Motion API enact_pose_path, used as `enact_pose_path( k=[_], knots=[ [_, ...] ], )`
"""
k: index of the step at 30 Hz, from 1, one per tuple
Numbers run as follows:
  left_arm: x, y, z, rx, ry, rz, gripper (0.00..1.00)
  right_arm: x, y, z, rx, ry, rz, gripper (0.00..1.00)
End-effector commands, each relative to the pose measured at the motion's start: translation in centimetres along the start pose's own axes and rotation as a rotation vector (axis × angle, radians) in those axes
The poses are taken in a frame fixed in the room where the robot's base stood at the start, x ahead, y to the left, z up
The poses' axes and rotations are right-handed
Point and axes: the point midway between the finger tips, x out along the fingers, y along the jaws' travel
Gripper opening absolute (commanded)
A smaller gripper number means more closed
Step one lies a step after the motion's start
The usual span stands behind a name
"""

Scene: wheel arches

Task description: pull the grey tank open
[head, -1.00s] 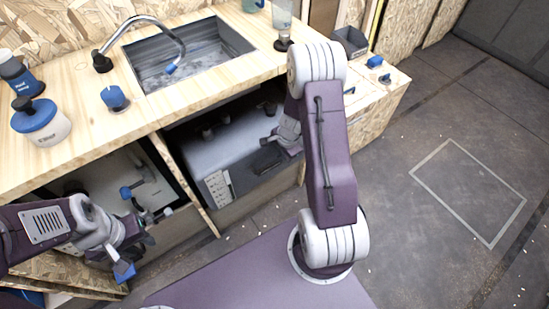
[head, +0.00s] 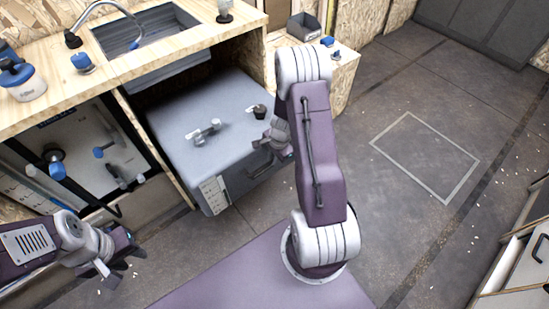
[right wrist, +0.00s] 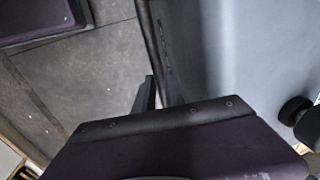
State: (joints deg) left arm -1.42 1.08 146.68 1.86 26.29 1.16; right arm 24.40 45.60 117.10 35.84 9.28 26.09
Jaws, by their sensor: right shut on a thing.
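The grey tank (head: 205,130) is a large box that stands partly out from the bay under the counter in the head view. Its top carries a silver tap fitting (head: 204,131) and a black cap (head: 259,112). My right gripper (head: 276,148) is shut on the handle at the tank's front edge; the arm partly hides the grip. In the right wrist view the tank's grey top (right wrist: 235,50) fills the upper right, and the dark gripper body hides the handle. My left gripper (head: 120,262) is empty, in front of the left bay, with its fingers apart.
The wooden counter (head: 160,60) with a sink and tap is above the tank. A white panel (head: 100,155) with valves stands in the left bay. Open floor (head: 420,160) lies to the right. A cabinet (head: 525,265) shows at the lower right.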

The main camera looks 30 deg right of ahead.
Motion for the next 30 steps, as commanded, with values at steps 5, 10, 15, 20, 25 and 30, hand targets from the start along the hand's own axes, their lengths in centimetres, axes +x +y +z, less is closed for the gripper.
enact_pose_path(
  k=[5,10,15,20,25,30],
  knots=[
    [0.0,0.0,0.0,0.000,0.000,0.000,0.36,0.0,-0.1,0.0,0.000,0.001,-0.002,0.00],
    [0.0,0.0,0.0,0.000,0.000,0.000,0.36,0.0,-0.1,0.0,0.000,0.001,-0.002,0.00],
    [0.0,0.0,0.0,0.000,0.000,0.000,0.36,0.0,-0.1,0.0,0.000,0.002,-0.003,0.36],
    [0.0,0.0,0.0,0.000,0.000,0.000,0.36,0.0,-0.1,0.0,0.000,0.002,-0.002,0.36],
    [-0.3,0.0,0.0,0.000,0.000,0.000,0.36,-0.4,-0.1,0.0,0.000,0.002,-0.003,0.36],
    [-2.8,0.1,-0.3,0.000,0.000,0.000,0.36,-4.1,-0.3,-0.1,0.000,0.002,-0.004,0.36]
  ],
)
